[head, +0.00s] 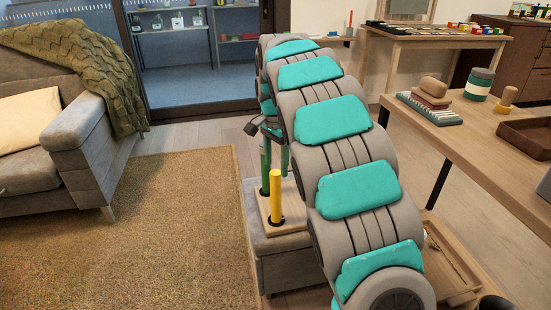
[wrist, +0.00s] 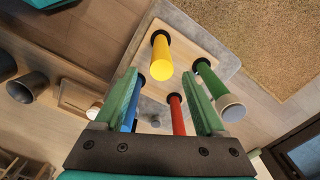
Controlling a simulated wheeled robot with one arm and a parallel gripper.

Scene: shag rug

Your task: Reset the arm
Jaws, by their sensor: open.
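My arm (head: 345,190), grey with teal pads, arches across the middle of the head view. Its end reaches down behind it, where my gripper is mostly hidden. In the wrist view my gripper (wrist: 160,76) has its two green fingers spread apart, with nothing held between them. Beyond the fingers is a pale wooden board (wrist: 190,52) with upright pegs. They are a yellow peg (wrist: 161,62), a green peg (wrist: 210,80), a red peg (wrist: 177,114) and a blue peg (wrist: 130,118) partly behind the left finger. The yellow peg (head: 276,195) also shows in the head view.
The board stands on a grey ottoman (head: 282,245) at the edge of a tan shag rug (head: 130,230). A grey sofa (head: 70,135) is at left. A wooden table (head: 480,140) with blocks and a brown tray (head: 528,135) is close on the right. The rug is clear.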

